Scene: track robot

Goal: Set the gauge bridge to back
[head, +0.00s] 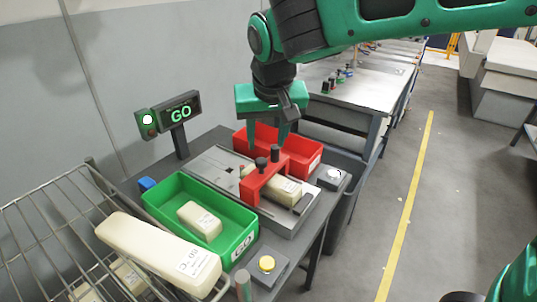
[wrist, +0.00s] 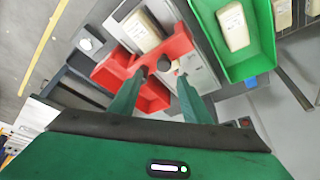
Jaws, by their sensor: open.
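The gauge bridge (head: 254,184) is red, with two black knobs, and stands across a grey gauge plate (head: 215,160). A cream block (head: 286,191) lies on the plate, partly under the bridge. The bridge also shows in the wrist view (wrist: 178,46). My gripper (head: 268,142) is open and empty above the bridge, fingers pointing down. In the wrist view a black knob (wrist: 163,63) appears between my fingertips (wrist: 158,78). I cannot tell whether the fingers touch it. The bridge's position marking is not readable.
A green bin (head: 160,206) marked GO holds a cream block. A red bin (head: 310,158) stands behind the plate. A display (head: 181,108) reads GO. A yellow button (head: 267,264) and a white button (head: 334,174) flank the plate. A wire rack (head: 40,215) holds a long cream block.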

